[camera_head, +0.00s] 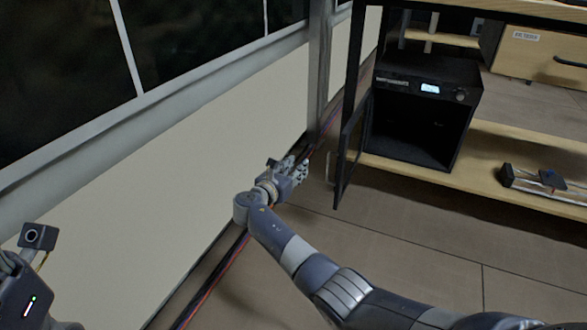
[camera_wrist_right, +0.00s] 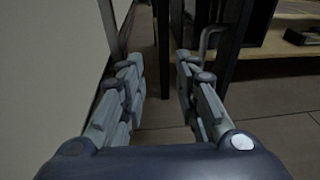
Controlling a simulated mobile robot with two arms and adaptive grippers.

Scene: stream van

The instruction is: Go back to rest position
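My right arm reaches from the bottom right of the head view toward the wall. Its gripper (camera_head: 301,168) is beside the open door of a black box-shaped appliance. In the right wrist view the two fingers of the right gripper (camera_wrist_right: 162,85) stand apart with nothing between them. At the bottom left of the head view part of my left arm (camera_head: 25,290) shows, with a small camera on it. The left gripper's fingers are not visible.
The black appliance (camera_head: 468,82) stands on a wooden shelf (camera_head: 500,150) with its door (camera_head: 348,150) swung open and a dark interior. A pale wall (camera_head: 130,215) runs along the left. Red and dark cables (camera_head: 215,280) lie along its foot. Floor (camera_head: 430,235) before the shelf is clear.

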